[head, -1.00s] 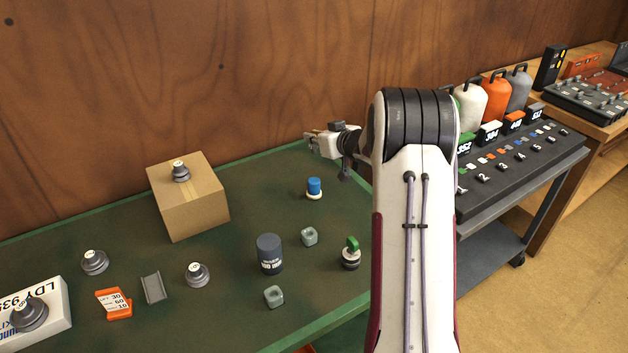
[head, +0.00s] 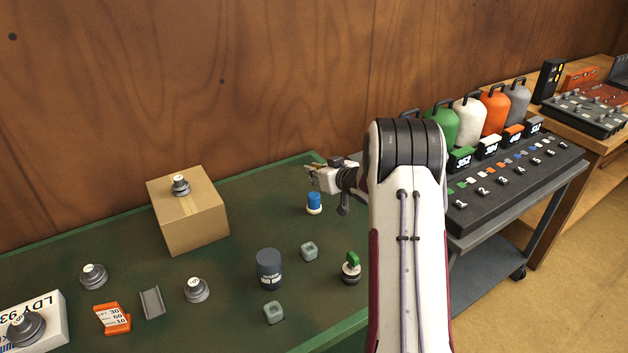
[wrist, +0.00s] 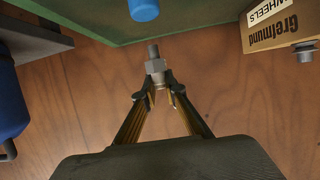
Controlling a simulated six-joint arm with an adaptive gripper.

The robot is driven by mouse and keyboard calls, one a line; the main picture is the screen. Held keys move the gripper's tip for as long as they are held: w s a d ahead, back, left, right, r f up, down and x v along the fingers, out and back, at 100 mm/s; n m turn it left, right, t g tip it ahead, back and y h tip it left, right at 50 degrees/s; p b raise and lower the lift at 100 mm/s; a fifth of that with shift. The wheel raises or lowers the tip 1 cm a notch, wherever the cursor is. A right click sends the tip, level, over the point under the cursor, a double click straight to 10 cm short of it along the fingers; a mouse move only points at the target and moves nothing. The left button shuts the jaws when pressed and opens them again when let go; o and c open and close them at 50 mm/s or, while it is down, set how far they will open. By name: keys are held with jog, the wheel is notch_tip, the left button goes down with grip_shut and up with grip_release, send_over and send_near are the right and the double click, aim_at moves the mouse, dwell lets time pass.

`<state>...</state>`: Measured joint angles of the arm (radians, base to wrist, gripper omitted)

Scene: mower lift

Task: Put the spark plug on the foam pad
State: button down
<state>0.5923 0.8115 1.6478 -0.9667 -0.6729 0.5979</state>
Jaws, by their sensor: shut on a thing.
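My gripper (head: 311,171) is held above the far right part of the green bench, close to the blue-capped white bottle in the head view. In the wrist view, my gripper (wrist: 160,92) is shut on the spark plug (wrist: 155,66), a grey metal piece with a hex body and a narrower threaded end pointing away from the fingers. The plug is too small to make out clearly in the head view. I cannot pick out a foam pad for certain in either view.
A cardboard box (head: 206,226) with a grey knob on top stands at the bench's back. A dark canister (head: 269,269), a blue-capped bottle (head: 314,203), two grey-green blocks and a green-topped piece (head: 351,268) stand nearby. A cart with a numbered black rack (head: 515,185) is at right.

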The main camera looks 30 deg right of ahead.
aim_at(316, 180)
jog(key=shift+f, duration=1.85)
jog(key=shift+f, duration=0.1)
jog(key=c, duration=2.1)
grip_release()
jog(key=shift+s, duration=0.1)
jog(key=shift+s+r, duration=0.4)
jog(key=shift+s, duration=0.05)
jog(key=shift+v, duration=5.4)
